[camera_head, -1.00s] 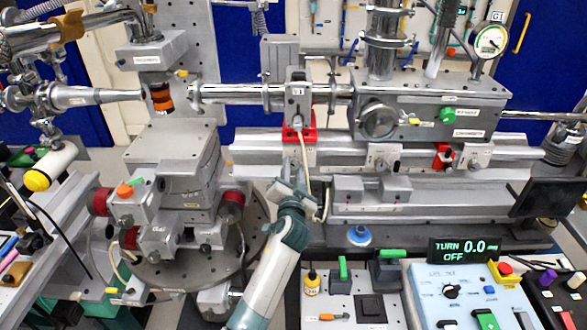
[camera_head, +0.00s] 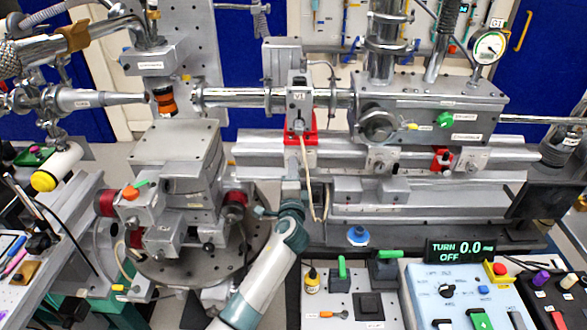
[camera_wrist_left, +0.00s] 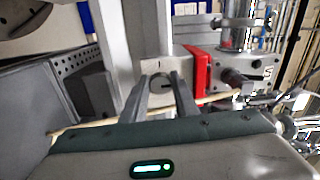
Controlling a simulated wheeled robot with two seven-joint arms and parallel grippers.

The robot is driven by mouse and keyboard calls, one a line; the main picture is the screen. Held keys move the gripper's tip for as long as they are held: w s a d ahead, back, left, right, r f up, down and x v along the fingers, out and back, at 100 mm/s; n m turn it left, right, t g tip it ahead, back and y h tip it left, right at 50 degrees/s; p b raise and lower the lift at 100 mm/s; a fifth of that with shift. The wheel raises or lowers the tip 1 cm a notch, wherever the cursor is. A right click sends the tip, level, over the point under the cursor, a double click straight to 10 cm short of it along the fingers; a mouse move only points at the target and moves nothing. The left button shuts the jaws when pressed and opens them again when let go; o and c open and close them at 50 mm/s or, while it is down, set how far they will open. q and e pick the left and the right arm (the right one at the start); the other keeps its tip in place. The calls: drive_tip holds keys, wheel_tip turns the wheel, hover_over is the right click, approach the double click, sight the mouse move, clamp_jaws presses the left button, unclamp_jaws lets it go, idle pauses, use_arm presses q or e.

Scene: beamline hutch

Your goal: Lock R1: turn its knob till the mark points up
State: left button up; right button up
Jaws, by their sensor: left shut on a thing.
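My left gripper reaches in from below in the head view (camera_head: 289,205); its fingers are hard to make out there. In the left wrist view its two grey fingers (camera_wrist_left: 163,90) are shut on a small knob (camera_wrist_left: 164,83) at the front of a pale grey block (camera_wrist_left: 152,64). The fingers hide most of the knob. A short dark mark shows between them, lying roughly level in that picture. No R1 label is readable in either view. My right gripper is not in view.
A red bracket (camera_head: 313,138) under the V1 block (camera_head: 299,100) stands just behind my left gripper, with a pale cable hanging in front. The round stage plate (camera_head: 180,268) lies to the left. A tool board and the TURN display (camera_head: 460,250) are at the lower right.

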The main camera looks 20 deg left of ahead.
use_arm(q)
drive_tip(key=shift+r+m, duration=0.1)
drive_tip(key=shift+m, duration=0.4)
drive_tip(key=o, duration=1.1)
drive_tip(key=shift+c, duration=0.2)
drive_tip(key=shift+s, duration=0.1)
drive_tip(key=b+v, duration=0.4)
drive_tip(key=v, duration=1.3)
